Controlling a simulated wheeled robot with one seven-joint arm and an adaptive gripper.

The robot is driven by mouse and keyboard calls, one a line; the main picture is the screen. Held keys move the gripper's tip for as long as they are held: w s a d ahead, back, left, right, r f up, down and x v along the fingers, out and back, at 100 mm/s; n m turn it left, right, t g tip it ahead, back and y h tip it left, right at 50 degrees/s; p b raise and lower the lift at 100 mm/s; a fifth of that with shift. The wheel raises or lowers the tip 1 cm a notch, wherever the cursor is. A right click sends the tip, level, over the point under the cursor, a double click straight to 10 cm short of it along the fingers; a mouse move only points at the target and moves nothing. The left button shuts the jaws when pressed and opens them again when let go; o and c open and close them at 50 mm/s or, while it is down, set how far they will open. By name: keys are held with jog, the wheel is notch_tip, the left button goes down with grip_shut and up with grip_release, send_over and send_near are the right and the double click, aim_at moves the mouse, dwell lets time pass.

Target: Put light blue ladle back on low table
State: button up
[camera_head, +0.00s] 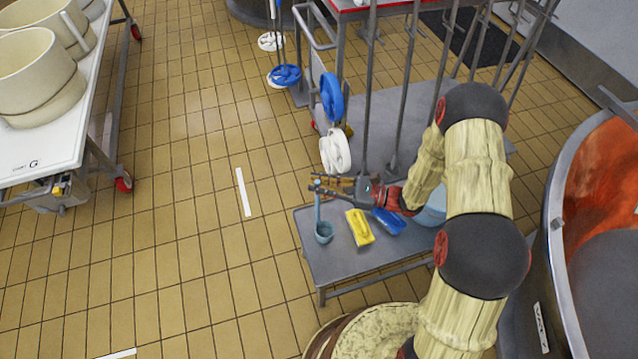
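The light blue ladle (323,234) is at the left end of the low grey metal table (335,266). Its bowl is low and its thin handle rises from it toward my fingertips. I cannot tell whether the bowl touches the tabletop or hangs just above it. My gripper (317,196) reaches in from the right over the table, its two dark fingers at the upper part of the handle. The fingertips look apart in the picture, but whether they grip the handle is too small to tell.
A yellow brush (360,227) and a blue brush (388,221) lie right of the ladle. A light blue bucket (433,210) stands partly behind my arm. A copper vat (600,190) is at right, a white table with moulds (45,150) at left. Tiled floor lies clear between.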

jog(key=shift+o, duration=1.4)
jog(key=shift+r, duration=0.1)
jog(key=p+v, duration=0.3)
jog(key=v, duration=0.9)
jog(key=s+a+r+n+g+h, duration=0.2)
jog(key=s+r+n+g+h, duration=0.3)
jog(key=r, duration=0.3)
jog(key=s+a+r+n+g+h, duration=0.1)
jog(key=s+r+n+g+h, duration=0.1)
jog(key=s+r+n, duration=0.45)
jog(key=s+d+r+n+t+h, duration=0.3)
jog(key=s+d+r+n+h, duration=0.1)
jog(key=r, duration=0.4)
jog(key=s+d+r+n+t+h, duration=0.4)
jog(key=r+n+h, duration=0.1)
jog(key=r, duration=0.4)
jog(key=shift+r+n+t+h, duration=0.3)
jog(key=shift+n+h, duration=0.05)
jog(key=shift+h, duration=0.25)
jog(key=shift+s+d, duration=0.1)
jog(key=shift+d, duration=0.05)
